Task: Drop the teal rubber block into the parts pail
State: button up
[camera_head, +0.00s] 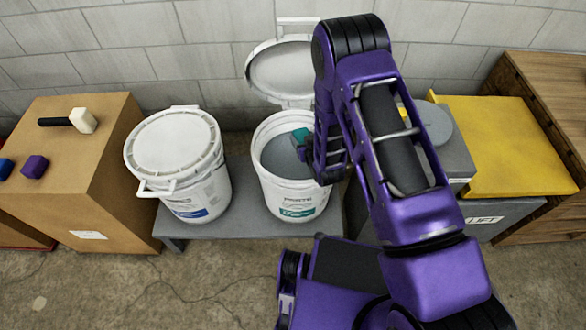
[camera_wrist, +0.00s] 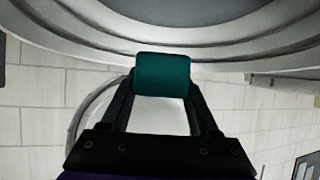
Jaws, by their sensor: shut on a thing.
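The teal rubber block (camera_wrist: 163,78) is between the two fingers of my gripper (camera_wrist: 163,95) in the wrist view, and they are shut on it. In the head view the block (camera_head: 300,135) shows as a small teal patch at the fingertips, over the right side of the open mouth of the white parts pail (camera_head: 292,195). The pail has a teal label, and its lid (camera_head: 280,70) stands raised behind it. My gripper (camera_head: 305,145) is partly hidden by my purple arm. The exact height of the block relative to the rim is hard to tell.
A closed white pail (camera_head: 178,150) stands left of the parts pail on the same grey bench (camera_head: 237,210). A cardboard box (camera_head: 110,170) at left bears a mallet (camera_head: 75,121) and small blocks. A yellow lid (camera_head: 505,150) is at right. A block wall (camera_head: 130,45) stands close behind.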

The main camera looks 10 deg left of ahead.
jog(key=shift+f, duration=0.5)
jog(key=o, duration=1.4)
jog(key=shift+r, duration=0.1)
jog(key=p+v, duration=0.1)
jog(key=v, duration=1.6)
jog(key=shift+s+p, duration=0.2)
jog(key=shift+p, duration=0.15)
jog(key=shift+w+d, duration=0.1)
jog(key=shift+d, duration=0.05)
